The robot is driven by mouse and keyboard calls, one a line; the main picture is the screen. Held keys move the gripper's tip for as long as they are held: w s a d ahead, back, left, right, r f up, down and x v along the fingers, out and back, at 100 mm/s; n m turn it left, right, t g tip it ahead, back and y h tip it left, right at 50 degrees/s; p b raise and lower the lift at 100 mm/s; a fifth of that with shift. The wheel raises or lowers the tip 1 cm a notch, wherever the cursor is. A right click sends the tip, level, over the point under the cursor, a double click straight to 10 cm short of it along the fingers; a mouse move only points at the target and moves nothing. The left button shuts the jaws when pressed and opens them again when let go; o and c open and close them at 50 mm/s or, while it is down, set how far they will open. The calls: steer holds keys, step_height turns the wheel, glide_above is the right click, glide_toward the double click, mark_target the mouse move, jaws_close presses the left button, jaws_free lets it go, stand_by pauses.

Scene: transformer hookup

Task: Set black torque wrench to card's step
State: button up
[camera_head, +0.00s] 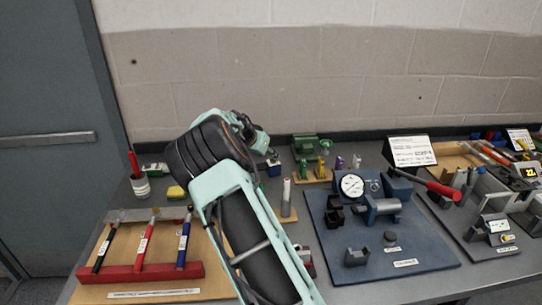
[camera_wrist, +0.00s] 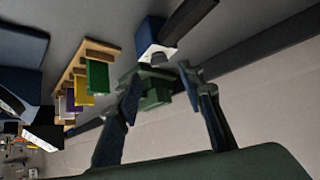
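The black torque wrench (camera_head: 105,247) lies at the left end of a rack with a red front bar (camera_head: 140,275), beside a red-handled wrench (camera_head: 144,242) and a blue-handled one (camera_head: 184,242). Its scale is too small to read. A white card (camera_head: 412,151) with printed text stands at the back right; its text is not legible. My gripper (camera_head: 270,155) is over the back of the table, away from the rack. In the wrist view my gripper (camera_wrist: 168,100) has its fingers apart, with nothing held between them.
A green box (camera_head: 305,146) and a wooden block with coloured pieces (camera_head: 313,177) stand near the back wall. A cup (camera_head: 140,186) stands behind the rack.

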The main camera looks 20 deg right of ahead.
mark_target(271, 164)
steer(key=shift+p+x, duration=0.3)
steer(key=shift+x, duration=1.9)
jaws_close()
